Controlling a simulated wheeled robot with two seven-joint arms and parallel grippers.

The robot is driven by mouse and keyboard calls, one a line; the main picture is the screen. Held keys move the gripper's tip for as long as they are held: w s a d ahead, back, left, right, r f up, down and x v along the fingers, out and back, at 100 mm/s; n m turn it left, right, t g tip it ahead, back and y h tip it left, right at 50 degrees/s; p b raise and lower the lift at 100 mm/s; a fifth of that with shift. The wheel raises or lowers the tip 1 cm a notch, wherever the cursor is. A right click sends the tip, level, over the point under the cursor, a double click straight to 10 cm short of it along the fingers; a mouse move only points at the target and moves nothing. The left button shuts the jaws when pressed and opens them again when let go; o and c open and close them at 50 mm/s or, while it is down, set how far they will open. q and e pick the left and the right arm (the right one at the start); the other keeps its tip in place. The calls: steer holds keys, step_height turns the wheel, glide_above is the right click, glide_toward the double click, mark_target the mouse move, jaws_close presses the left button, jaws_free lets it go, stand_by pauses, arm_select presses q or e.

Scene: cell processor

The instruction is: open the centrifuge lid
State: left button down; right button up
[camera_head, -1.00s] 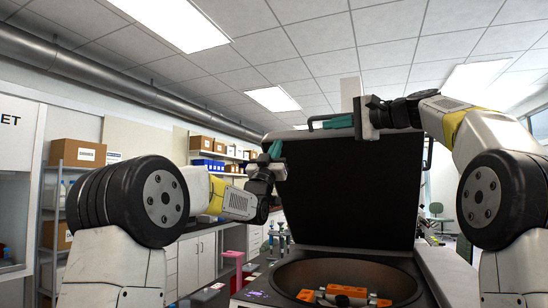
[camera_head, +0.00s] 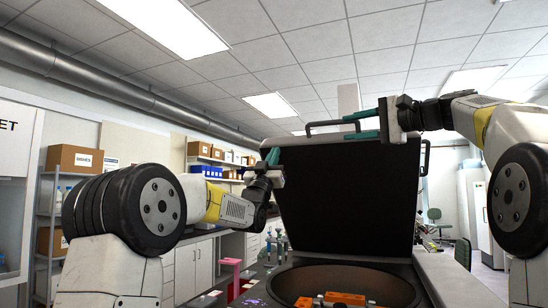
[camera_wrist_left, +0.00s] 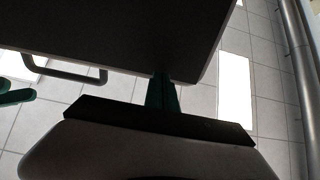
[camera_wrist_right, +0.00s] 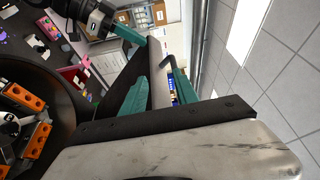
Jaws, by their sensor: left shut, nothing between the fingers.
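The centrifuge lid (camera_head: 345,190) stands raised and nearly upright above the round bowl (camera_head: 290,285). Its dark inner face is towards me. A dark handle (camera_head: 323,126) is on its top edge; it also shows in the left wrist view (camera_wrist_left: 62,68). My right gripper (camera_head: 358,126) is open at the lid's top edge, its green fingers apart; in the right wrist view (camera_wrist_right: 160,85) the top edge lies close ahead of or between them. I cannot tell contact. My left gripper (camera_head: 272,156) is shut and empty beside the lid's upper left edge; its fingers also show in the left wrist view (camera_wrist_left: 162,92).
Orange rotor parts (camera_head: 345,298) sit in the bowl. A pink stand (camera_head: 230,272) and small items are on the bench to the left. Shelves with boxes (camera_head: 75,158) stand further back. The space above the lid is clear up to the ceiling.

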mark_target(281, 140)
arm_select(q)
steer(key=shift+g+y, duration=0.3)
steer(key=shift+g, duration=0.5)
steer(key=x, duration=0.5)
steer(key=r+x, duration=0.1)
steer(key=x, duration=0.2)
steer(key=shift+s+a, duration=0.1)
steer(key=shift+s, duration=0.1)
arm_select(e)
steer(key=s+f+n+g+h, duration=0.2)
steer(key=s+f+h, duration=0.2)
steer(key=s+f, duration=0.5)
steer(key=s+a+f+n+g+h, duration=0.1)
steer(key=s+f, duration=0.8)
steer(key=f, duration=1.4)
steer(key=s+a+f+n+g+h, duration=0.1)
steer(key=s+f+n+g+h, duration=0.1)
steer(key=s+f+n+h, duration=0.3)
steer(key=s+f+h, duration=0.1)
steer(key=s+f, duration=0.3)
steer(key=f, duration=0.7)
steer(key=shift+f+g+h, duration=0.15)
steer(key=shift+g+h, duration=0.15)
steer(key=shift+g, duration=0.1)
steer(key=shift+w, duration=0.1)
arm_select(q)
steer(key=v, duration=0.7)
steer(key=shift+s+f, duration=0.25)
steer(key=shift+s, duration=0.05)
